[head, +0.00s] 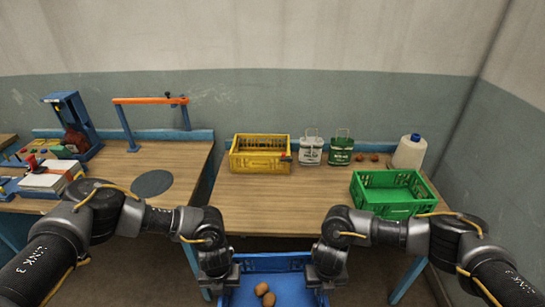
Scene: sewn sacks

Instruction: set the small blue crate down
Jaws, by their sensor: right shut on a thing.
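The small blue crate (272,264) is at the bottom centre of the head view, in front of the table's near edge. Two brown roundish things (264,293) lie in it; its near part is cut off by the frame. My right gripper (323,281) is shut on the crate's right side. My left gripper (222,284) is at its left side, with its fingertips too hidden to tell whether they are closed. The crate looks roughly level, and its underside is hidden.
The wooden table (270,205) has a bare front middle. On it stand a yellow crate (260,165), a green crate (392,210), white (311,155) and green (341,155) carriers and a white bottle (409,155). A second bench (185,160) stands left, beyond a narrow gap.

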